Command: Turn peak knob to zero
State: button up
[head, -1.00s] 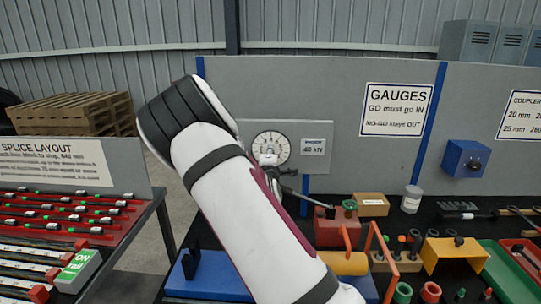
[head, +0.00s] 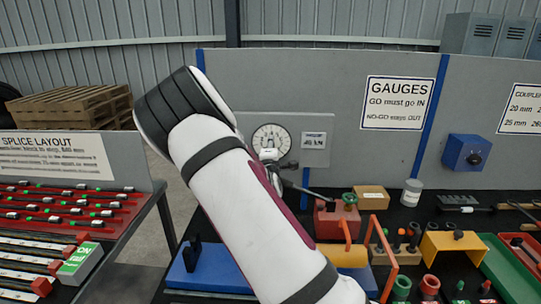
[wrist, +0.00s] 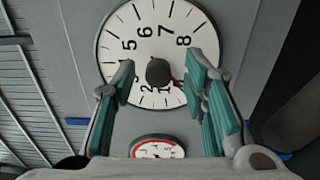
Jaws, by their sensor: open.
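The dial gauge (head: 271,140) is a white round face on a grey panel in the head view, partly covered by my arm's end. In the wrist view the dial (wrist: 130,45) fills the upper middle, with large black numerals, tilted in the picture. The dark round peak knob (wrist: 158,72) sits at its centre, with a bit of red pointer showing to its right. My gripper (wrist: 160,62) is open, with one teal finger to the left of the knob and one to the right. Gaps show on both sides. I cannot tell how far the fingertips are from the dial face.
A smaller dial with a red arc (wrist: 157,147) shows below the big one. A small label (head: 314,140) is right of the gauge. A red block (head: 337,220), a cardboard box (head: 371,198) and a white can (head: 412,192) stand on the bench below.

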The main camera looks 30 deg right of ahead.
jog(key=v, duration=1.1)
jog(key=shift+s, duration=0.2)
jog(key=shift+a, duration=0.15)
